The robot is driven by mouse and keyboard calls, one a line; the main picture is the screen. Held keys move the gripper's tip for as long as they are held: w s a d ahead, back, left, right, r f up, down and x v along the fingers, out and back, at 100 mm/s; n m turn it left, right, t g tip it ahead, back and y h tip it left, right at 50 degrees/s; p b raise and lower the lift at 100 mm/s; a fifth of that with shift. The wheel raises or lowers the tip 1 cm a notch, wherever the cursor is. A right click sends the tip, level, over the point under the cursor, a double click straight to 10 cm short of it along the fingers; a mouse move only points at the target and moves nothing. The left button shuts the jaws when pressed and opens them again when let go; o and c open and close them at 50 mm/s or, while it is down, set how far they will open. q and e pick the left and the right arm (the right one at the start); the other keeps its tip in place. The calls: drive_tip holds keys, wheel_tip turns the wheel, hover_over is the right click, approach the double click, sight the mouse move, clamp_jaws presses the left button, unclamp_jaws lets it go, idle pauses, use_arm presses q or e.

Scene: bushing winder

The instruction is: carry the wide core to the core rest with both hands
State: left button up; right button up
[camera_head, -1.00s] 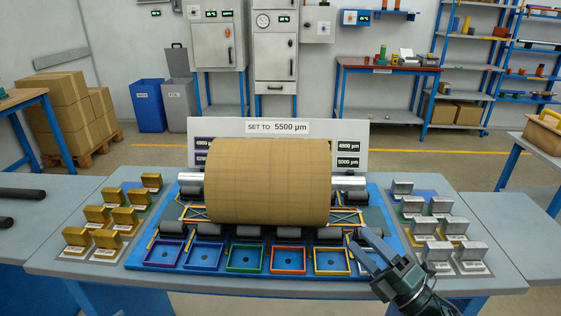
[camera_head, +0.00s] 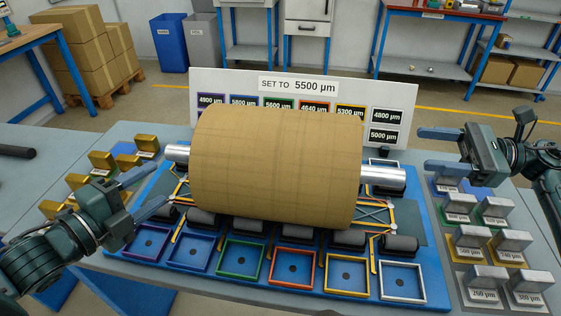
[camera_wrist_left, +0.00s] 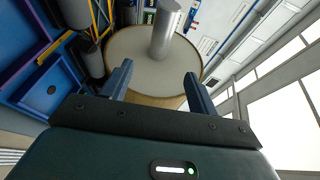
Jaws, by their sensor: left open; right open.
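The wide core (camera_head: 275,165) is a big tan roll lying across the blue stand (camera_head: 205,285), with silver shaft stubs at both ends. My left gripper (camera_head: 158,187) is open beside the left shaft stub (camera_head: 177,153), low and in front of it, apparently not touching. In the left wrist view, the open fingers (camera_wrist_left: 158,75) point toward the core's round end face (camera_wrist_left: 125,55) and its silver stub (camera_wrist_left: 165,30). My right gripper (camera_head: 422,150) is open and empty, right of and above the right stub (camera_head: 383,174). I cannot tell which part is the core rest.
A white board (camera_head: 225,82) reading "SET TO 5500 µm" stands behind the core. Dark rollers (camera_head: 292,233) and several coloured square frames (camera_head: 292,272) line the stand's front. Gold blocks (camera_head: 102,162) stand left; silver-grey blocks (camera_head: 515,240) stand right, below my right gripper.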

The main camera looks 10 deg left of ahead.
approach(385, 174)
drive_tip(key=w+a+f, duration=0.1)
drive_tip(key=a+f, duration=0.1)
use_arm(q)
drive_tip(key=x, duration=1.2)
drive_tip(key=shift+a, duration=0.1)
use_arm(e)
drive_tip(key=a, duration=0.6)
drive_tip(key=shift+a+r, duration=0.1)
drive_tip(key=shift+r, duration=0.05)
use_arm(q)
drive_tip(key=shift+w+d+f, duration=0.15)
drive_tip(key=shift+w+d, duration=0.1)
drive_tip(key=shift+w, duration=0.35)
use_arm(e)
drive_tip(key=shift+a, duration=0.8)
use_arm(q)
drive_tip(key=shift+c, duration=0.4)
use_arm(e)
drive_tip(key=shift+c, duration=0.4)
use_arm(q)
clamp_jaws()
use_arm(e)
clamp_jaws()
use_arm(q)
drive_tip(key=shift+r, duration=0.35)
use_arm(e)
drive_tip(key=shift+w+r, duration=0.1)
drive_tip(key=shift+r, duration=0.25)
